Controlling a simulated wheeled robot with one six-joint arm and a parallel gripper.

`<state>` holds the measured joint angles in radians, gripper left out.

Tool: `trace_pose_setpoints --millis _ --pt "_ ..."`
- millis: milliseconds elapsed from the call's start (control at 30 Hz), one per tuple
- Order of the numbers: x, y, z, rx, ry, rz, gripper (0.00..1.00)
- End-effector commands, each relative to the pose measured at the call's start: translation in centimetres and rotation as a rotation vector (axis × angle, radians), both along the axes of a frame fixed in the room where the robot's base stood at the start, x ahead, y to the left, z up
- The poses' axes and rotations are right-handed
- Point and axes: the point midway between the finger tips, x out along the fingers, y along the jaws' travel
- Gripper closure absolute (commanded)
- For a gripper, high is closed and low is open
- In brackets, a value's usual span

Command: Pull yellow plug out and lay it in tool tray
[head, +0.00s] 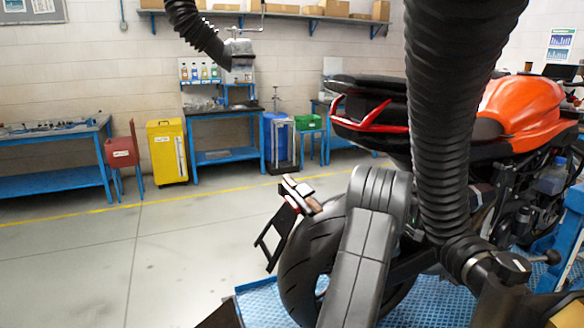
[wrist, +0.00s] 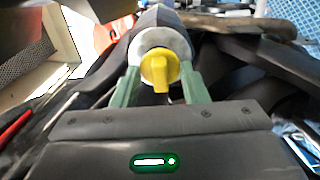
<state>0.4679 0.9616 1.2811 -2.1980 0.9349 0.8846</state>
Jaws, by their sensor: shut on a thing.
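The yellow plug (wrist: 159,73) shows in the middle of the wrist view, in front of the pale round end of a dark tube (wrist: 152,40). It appears seated there; how deep it sits is hidden. My gripper (wrist: 161,82) has its two green fingers on either side of the plug and is shut on it. In the head view I cannot make out the plug or my gripper's fingers. I cannot identify the tool tray in either view.
An orange and black motorcycle (head: 520,105) stands at right on a blue textured platform (head: 428,300). Dark bike parts crowd both sides of my gripper. A yellow bin (head: 166,152), a red box (head: 122,151) and blue benches (head: 52,178) line the back wall. The floor at left is clear.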

Motion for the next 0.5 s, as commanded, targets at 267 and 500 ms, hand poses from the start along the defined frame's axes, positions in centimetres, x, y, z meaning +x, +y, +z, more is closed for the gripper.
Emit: trace_pose_setpoints --millis 267,500 --pt "-0.4 1.1 -0.1 -0.001 0.000 0.000 0.96" --pt "-0.8 1.9 -0.1 -0.001 0.000 0.000 0.96"
